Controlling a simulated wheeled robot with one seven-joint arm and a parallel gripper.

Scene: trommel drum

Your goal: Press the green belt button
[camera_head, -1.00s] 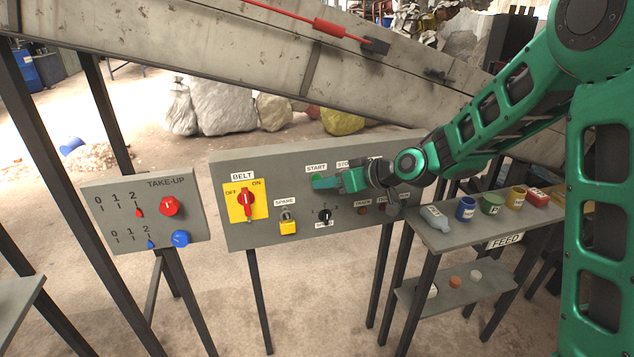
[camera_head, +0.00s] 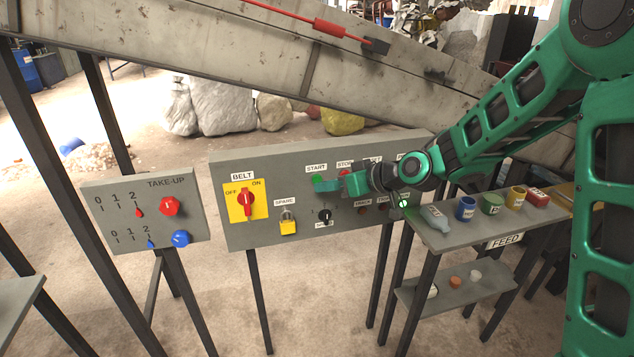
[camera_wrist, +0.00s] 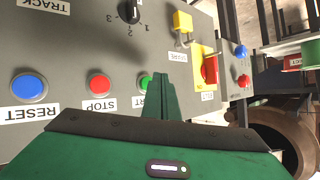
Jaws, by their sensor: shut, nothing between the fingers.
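The green START button (camera_head: 318,177) is on the grey belt panel (camera_head: 270,165), partly covered by my fingers in the head view. It also shows in the wrist view (camera_wrist: 146,82), just left of my fingers, with its label partly hidden. My gripper (camera_head: 322,186) is shut and empty, its green fingertips at or just in front of the panel beside the button. I cannot tell if they touch it.
The red STOP button (camera_wrist: 98,86) and blue RESET button (camera_wrist: 29,87) sit beside START. The yellow BELT switch (camera_head: 246,202) and a yellow padlock (camera_head: 288,227) are to the left. A green light (camera_head: 403,204) glows near the panel's right end.

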